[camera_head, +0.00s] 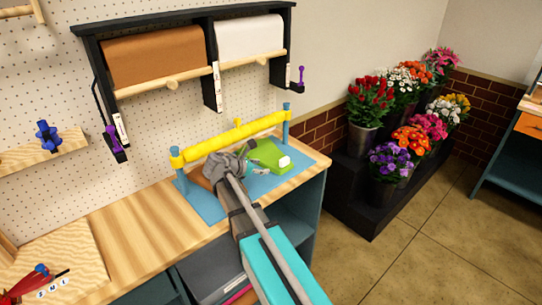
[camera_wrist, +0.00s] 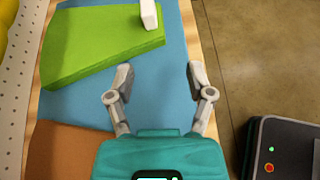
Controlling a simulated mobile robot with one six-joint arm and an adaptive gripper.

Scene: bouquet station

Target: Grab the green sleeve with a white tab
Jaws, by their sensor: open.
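The green sleeve (camera_head: 266,156) lies on a blue mat (camera_head: 208,205) on the wooden bench, below the yellow bar. Its white tab (camera_head: 284,162) stands up at its right end. In the wrist view the green sleeve (camera_wrist: 95,48) lies ahead and to the left, with the white tab (camera_wrist: 149,15) near its right edge. My gripper (camera_wrist: 160,80) is open and empty, with its fingers apart over the mat and near the bench edge. The sleeve is outside the fingers, ahead of them. In the head view my arm hides part of the mat, and the fingertips are hard to make out.
A yellow bar (camera_head: 232,136) on blue posts spans the back of the mat. Paper rolls (camera_head: 153,57) hang above. Flower buckets (camera_head: 362,138) stand on black steps at the right. The floor (camera_head: 420,250) beside the bench is clear.

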